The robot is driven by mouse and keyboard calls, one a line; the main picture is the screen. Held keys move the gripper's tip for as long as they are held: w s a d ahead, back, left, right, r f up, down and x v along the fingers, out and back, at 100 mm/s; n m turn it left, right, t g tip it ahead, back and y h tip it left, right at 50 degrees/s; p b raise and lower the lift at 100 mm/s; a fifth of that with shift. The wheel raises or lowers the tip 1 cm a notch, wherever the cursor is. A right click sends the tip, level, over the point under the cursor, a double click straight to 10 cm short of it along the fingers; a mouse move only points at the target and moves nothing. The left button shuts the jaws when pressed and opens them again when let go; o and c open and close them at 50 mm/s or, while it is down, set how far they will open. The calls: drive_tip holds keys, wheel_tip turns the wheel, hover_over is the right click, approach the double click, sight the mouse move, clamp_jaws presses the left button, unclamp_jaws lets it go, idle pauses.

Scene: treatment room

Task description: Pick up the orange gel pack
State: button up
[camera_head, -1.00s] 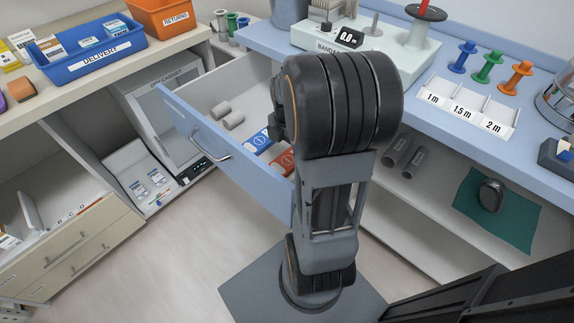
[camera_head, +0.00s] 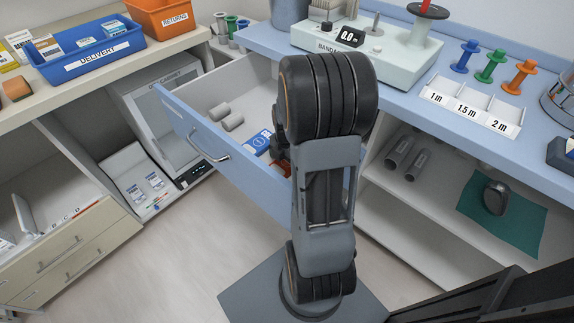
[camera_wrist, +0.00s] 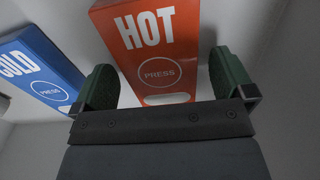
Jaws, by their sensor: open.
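The orange gel pack (camera_wrist: 150,50), marked HOT and PRESS, lies in the open drawer. In the wrist view it shows ahead of my gripper, with its near end between the two fingertips. My gripper (camera_wrist: 164,86) is open, with green pads on either side of the pack's near end and a gap showing on each side. Contact with the pack cannot be told. In the head view only a small orange bit of the pack (camera_head: 282,168) shows; my arm hides the rest and most of the gripper.
A blue COLD pack (camera_wrist: 42,65) lies just left of the orange one. The blue counter (camera_head: 400,75) stands behind my arm.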

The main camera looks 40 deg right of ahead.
drive_tip(key=c, duration=1)
